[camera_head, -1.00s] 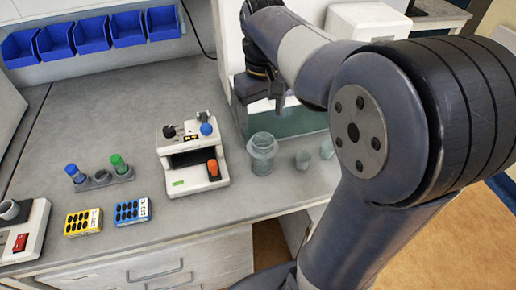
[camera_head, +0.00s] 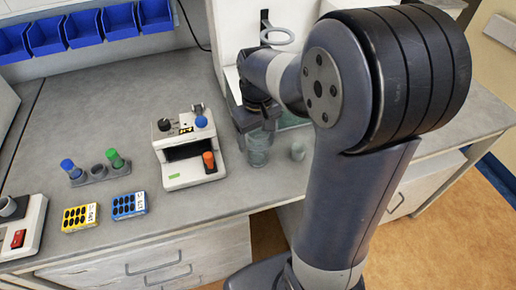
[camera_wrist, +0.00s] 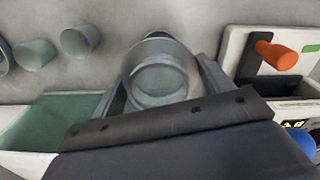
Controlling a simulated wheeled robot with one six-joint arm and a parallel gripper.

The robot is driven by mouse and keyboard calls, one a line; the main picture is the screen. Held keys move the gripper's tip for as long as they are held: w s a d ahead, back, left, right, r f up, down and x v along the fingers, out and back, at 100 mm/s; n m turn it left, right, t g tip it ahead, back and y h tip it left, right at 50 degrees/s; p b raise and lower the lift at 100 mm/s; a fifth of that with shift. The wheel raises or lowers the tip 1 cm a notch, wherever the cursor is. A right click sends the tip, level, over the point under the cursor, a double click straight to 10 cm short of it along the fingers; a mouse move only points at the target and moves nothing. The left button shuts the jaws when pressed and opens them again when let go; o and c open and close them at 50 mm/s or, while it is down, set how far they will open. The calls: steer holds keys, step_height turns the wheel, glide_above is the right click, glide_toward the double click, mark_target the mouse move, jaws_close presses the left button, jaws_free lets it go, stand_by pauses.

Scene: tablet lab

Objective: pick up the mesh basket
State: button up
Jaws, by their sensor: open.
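A round, see-through grey vessel (camera_head: 259,150) with a wide rim stands on the bench, right of the white device. It is the only thing between my fingers; I cannot make out mesh on its wall, so I cannot tell if it is the mesh basket. In the wrist view the vessel (camera_wrist: 163,75) appears from above. My gripper (camera_wrist: 165,85) is open, with one finger on each side of it. I cannot tell whether the fingers touch it. In the head view my gripper (camera_head: 260,125) is at its top and partly hides it.
Small cups (camera_wrist: 80,39) stand close beside the vessel; one cup (camera_head: 298,151) shows in the head view. The white device (camera_head: 188,152) with an orange handle (camera_head: 209,160) is close on the other side. A green surface (camera_wrist: 62,115) lies behind.

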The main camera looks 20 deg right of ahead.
steer(key=c, duration=0.9)
steer(key=shift+r, duration=0.15)
